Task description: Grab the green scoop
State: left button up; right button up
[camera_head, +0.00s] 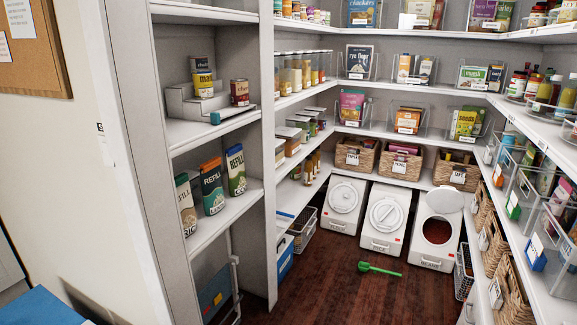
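A green scoop (379,268) lies on the dark wooden floor of the pantry, in front of the white bins. Its bowl end points left and its handle points right. Neither of my grippers can be made out in the head view.
White bins stand behind the scoop: a closed one (343,205), a closed middle one (386,220) and one with its lid raised (438,230). Shelves line both sides and the back. A grey shelf upright (262,150) stands left of the opening. The wooden floor (330,290) around the scoop is clear.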

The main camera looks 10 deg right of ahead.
aim_at(363, 266)
jog(key=i+l+z, duration=0.25)
jog(key=i+z, duration=0.15)
jog(key=i, duration=0.3)
jog(key=i+z, duration=0.35)
jog(key=i, duration=0.4)
jog(key=i+j+z, duration=0.15)
jog(key=i+z, duration=0.25)
jog(key=i, duration=0.35)
